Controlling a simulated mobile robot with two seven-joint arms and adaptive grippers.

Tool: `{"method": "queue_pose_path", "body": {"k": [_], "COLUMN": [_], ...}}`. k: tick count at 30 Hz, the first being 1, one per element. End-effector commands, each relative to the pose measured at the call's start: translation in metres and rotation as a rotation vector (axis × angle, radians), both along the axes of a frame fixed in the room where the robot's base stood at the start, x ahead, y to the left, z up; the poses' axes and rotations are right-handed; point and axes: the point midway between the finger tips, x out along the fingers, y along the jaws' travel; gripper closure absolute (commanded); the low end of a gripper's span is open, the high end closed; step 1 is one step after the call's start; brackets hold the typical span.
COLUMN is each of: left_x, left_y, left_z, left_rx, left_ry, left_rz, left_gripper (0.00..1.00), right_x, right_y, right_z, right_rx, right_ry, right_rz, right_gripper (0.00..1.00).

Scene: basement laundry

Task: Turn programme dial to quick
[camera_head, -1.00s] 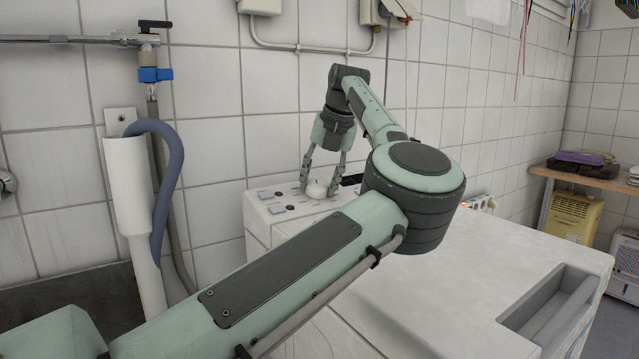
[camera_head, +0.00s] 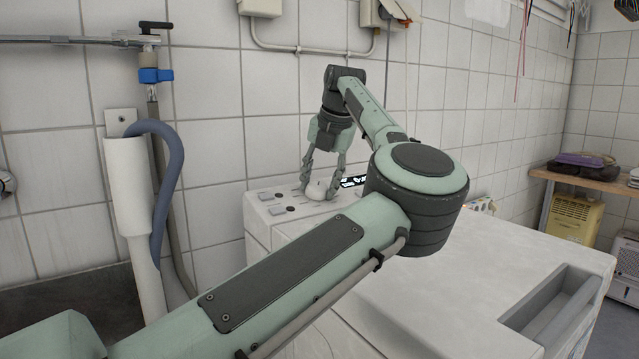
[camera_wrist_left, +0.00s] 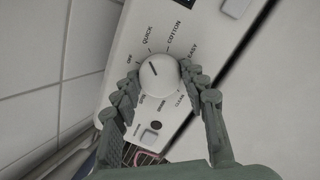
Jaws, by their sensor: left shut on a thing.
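The programme dial (camera_head: 317,188) is a round white knob on the sloped panel of a white washing machine (camera_head: 450,270). It also shows in the left wrist view (camera_wrist_left: 161,78), ringed by labels including OFF, QUICK, COTTON and EASY. A short dark line on the knob lies on its upper-left side, toward the OFF and QUICK labels; I cannot tell exactly where it points. My left gripper (camera_head: 322,184) reaches down from above and is shut on the dial, one finger on each side. The display (camera_head: 352,182) beside it is lit, partly hidden by my arm. My right gripper is not in view.
Small grey buttons (camera_head: 270,210) sit left of the dial. A grey hose (camera_head: 168,190) and white pipe (camera_head: 128,200) stand at the left by the tiled wall. The machine's top is largely clear. A wooden shelf (camera_head: 585,176) stands at far right.

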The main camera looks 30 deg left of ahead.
Motion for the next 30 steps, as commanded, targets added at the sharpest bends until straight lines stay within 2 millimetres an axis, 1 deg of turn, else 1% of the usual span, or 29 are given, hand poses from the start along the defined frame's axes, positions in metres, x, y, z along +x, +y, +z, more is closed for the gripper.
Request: {"method": "queue_pose_path", "body": {"k": [1,3,6,14,17,20,30], "left_x": [0.000,0.000,0.000,0.000,0.000,-0.003,-0.016], "left_y": [0.000,0.000,0.000,0.000,-0.002,-0.007,-0.032], "left_z": [0.001,0.001,0.001,0.001,0.005,0.017,0.082], "left_rx": [0.001,0.001,0.001,0.000,0.001,0.002,0.002], "left_ry": [-0.002,-0.002,-0.002,-0.001,-0.002,-0.003,-0.003], "left_rz": [-0.001,-0.001,-0.001,0.001,-0.001,-0.001,0.000], "left_gripper": [0.55,0.46,0.36,0.36,0.36,0.36,0.36], "right_x": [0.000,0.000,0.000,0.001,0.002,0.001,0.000], "right_y": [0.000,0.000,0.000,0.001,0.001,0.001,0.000], "right_z": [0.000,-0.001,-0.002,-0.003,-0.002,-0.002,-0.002], "right_rx": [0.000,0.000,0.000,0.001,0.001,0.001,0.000], "right_ry": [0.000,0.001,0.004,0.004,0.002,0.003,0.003], "right_rz": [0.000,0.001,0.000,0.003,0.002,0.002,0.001], "right_gripper": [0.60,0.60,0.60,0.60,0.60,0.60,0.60]}}
